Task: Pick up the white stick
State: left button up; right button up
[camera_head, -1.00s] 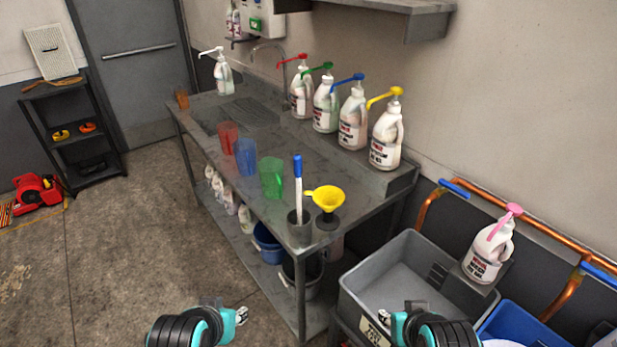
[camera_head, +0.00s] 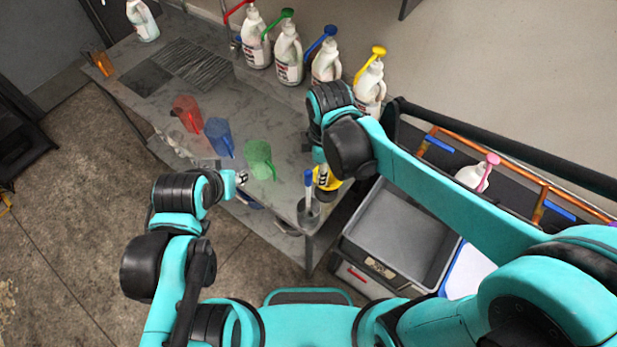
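The white stick (camera_head: 308,195) with a blue top stands upright in a dark round holder (camera_head: 308,212) at the table's near right corner. My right gripper (camera_head: 322,176) is just right of the stick, pointing down over the yellow funnel (camera_head: 330,188) and partly covering it. I cannot tell whether it touches anything or how far its fingers are apart. My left gripper (camera_head: 241,178) is left of the stick, by the table's front edge near the green jug; its fingers are too small to read.
A green jug (camera_head: 260,160), blue jug (camera_head: 219,138) and red jug (camera_head: 187,113) stand on the grey table (camera_head: 235,100). Several white pump bottles line its back, one yellow-topped bottle (camera_head: 370,85) beside my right arm. A grey basin (camera_head: 400,235) is at the right.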

aim_at(309, 180)
jog(key=shift+a+r+n+g+p, duration=0.4)
jog(key=shift+a+r+n+p, duration=0.55)
jog(key=shift+a+r+n, duration=0.2)
jog(key=shift+w+a+f+n, duration=0.1)
jog(key=shift+a+f+n, duration=0.1)
jog(key=shift+n, duration=0.05)
jog(key=shift+a+f, duration=0.1)
jog(key=shift+f, duration=0.25)
notch_tip(309, 180, down, 7)
jog(key=shift+f, duration=0.1)
pick_arm(q)
notch_tip(309, 180, up, 4)
jog(key=shift+f, duration=0.1)
pick_arm(e)
jog(key=shift+c, duration=0.3)
grip_shut()
